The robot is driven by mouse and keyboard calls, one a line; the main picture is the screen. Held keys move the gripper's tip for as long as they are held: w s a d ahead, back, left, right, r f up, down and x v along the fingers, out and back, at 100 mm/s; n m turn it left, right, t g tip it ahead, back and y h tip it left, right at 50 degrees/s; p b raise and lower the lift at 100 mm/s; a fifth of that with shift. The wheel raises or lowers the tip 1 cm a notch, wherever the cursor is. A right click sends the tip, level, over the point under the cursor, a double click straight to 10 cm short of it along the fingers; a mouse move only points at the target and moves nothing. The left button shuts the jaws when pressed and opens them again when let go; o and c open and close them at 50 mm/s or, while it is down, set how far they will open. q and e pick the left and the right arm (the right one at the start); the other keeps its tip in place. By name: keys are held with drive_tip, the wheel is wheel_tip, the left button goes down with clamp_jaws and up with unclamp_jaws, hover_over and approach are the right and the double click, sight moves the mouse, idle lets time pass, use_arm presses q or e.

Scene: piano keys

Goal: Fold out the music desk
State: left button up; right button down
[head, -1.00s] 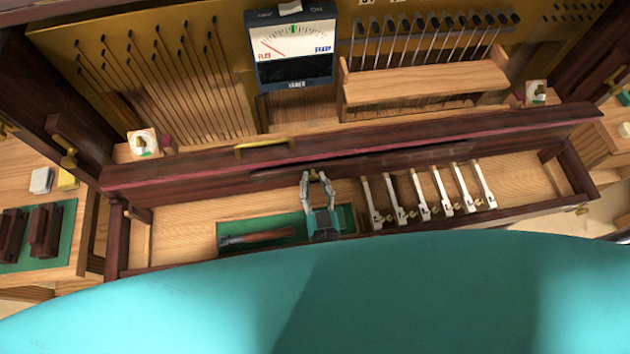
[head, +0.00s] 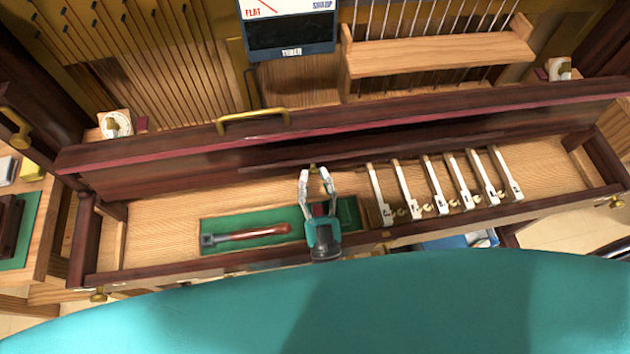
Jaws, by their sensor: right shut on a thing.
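The piano's long dark wooden front (head: 190,150) runs across the head view, with a brass handle (head: 252,121) on its upper edge. Below it a narrow dark panel (head: 400,147), which looks like the music desk, lies along the back of an open wooden compartment. My right gripper (head: 316,174) reaches up from the bottom of the view. Its fingers are closed around a small brass knob (head: 313,167) at the panel's lower edge; the fingers partly hide it. My left gripper is not in view.
A hammer (head: 250,233) lies in a green-lined tray (head: 290,214) left of my gripper. Several white keys (head: 435,190) stand just right of it. A wooden shelf (head: 440,50) and a tuning meter (head: 290,30) are above. My teal body fills the bottom.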

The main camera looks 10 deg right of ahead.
drive_tip(key=c, duration=1.1)
unclamp_jaws()
drive_tip(key=shift+c, duration=0.2)
drive_tip(key=shift+r, duration=0.1)
wheel_tip(320, 180, up, 10)
